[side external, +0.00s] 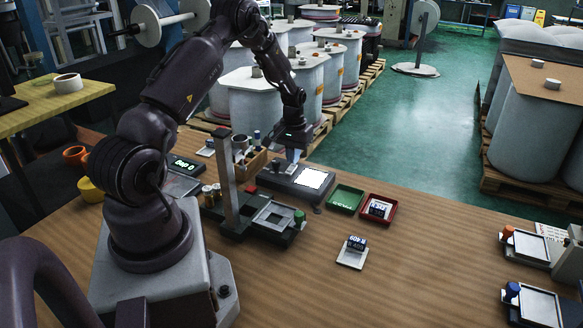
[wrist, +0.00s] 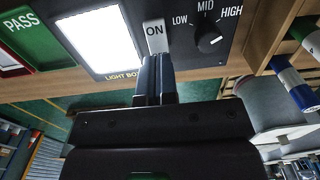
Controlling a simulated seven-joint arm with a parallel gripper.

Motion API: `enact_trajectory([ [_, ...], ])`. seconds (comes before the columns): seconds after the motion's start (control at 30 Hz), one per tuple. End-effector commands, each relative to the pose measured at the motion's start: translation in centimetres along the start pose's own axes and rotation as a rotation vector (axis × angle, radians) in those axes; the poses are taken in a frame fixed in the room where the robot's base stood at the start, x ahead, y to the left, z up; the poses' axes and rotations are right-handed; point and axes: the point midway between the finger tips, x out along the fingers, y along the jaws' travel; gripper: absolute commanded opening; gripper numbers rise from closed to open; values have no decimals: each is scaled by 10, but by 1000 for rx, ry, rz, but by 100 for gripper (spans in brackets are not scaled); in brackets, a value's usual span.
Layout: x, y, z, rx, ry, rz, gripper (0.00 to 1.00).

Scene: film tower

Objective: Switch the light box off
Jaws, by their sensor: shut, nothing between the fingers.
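The light box (side external: 281,184) is a dark box on the table with a bright white lit panel (side external: 312,179). In the wrist view the panel (wrist: 103,38) glows white, above a "LIGHT BOX" label. A pale rocker switch (wrist: 154,30) marked "ON" sits beside the panel. My gripper (side external: 292,154) is over the box in the side view. In the wrist view its shut, empty fingertips (wrist: 158,58) are right at the lower edge of the switch; I cannot tell whether they touch it.
A black knob (wrist: 209,41) marked LOW, MID, HIGH is right of the switch. A green tray (side external: 346,198) and a red tray (side external: 377,209) lie beside the box. A stand (side external: 228,190) is in front. A labelled piece (side external: 353,252) lies on the open tabletop.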

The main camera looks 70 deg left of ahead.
Motion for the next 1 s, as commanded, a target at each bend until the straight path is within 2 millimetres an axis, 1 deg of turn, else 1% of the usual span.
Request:
enact_trajectory([
  [1.0,15,0,0,0,0,0,0],
])
